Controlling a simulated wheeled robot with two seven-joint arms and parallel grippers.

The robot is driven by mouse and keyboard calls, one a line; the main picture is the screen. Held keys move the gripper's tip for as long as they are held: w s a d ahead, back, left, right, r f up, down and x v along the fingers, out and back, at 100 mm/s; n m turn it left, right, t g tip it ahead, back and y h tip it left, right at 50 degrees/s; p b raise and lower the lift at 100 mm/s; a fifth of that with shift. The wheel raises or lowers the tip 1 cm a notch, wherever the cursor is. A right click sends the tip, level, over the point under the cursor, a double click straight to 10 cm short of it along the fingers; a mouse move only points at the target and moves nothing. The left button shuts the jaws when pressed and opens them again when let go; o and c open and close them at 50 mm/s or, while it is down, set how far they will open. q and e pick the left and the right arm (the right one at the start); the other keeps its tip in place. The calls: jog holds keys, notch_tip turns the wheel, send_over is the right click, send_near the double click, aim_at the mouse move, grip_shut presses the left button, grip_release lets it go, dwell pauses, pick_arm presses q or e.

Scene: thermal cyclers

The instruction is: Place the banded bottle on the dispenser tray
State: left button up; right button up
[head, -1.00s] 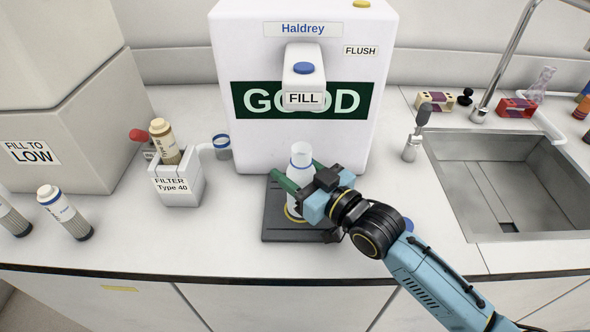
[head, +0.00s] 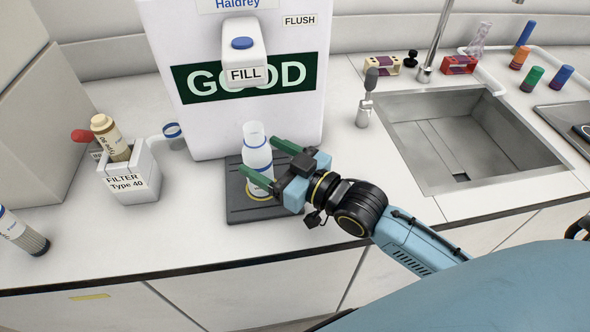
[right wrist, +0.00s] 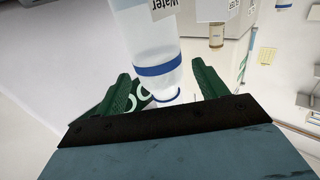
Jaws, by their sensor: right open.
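The banded bottle (head: 257,158), clear-white with blue bands, stands upright on the dark dispenser tray (head: 239,204) below the fill head. It also shows in the right wrist view (right wrist: 157,62), with a "Water" label and a blue band. My right gripper (head: 276,165) is open at the bottle, its green fingers apart. In the right wrist view its fingers (right wrist: 163,90) lie to either side of the bottle with gaps, not clamped on it. My left gripper is not in view.
The white Haldrey dispenser (head: 160,60) stands behind the tray, its FILL head (head: 244,62) above the bottle. A filter holder (head: 132,178) with a brown-labelled cartridge is at left. A sink (head: 440,130) and a grey-handled tool (head: 366,100) are at right. The counter's front edge runs below the tray.

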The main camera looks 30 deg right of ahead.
jog(key=v, duration=0.7)
jog(key=shift+s, duration=0.35)
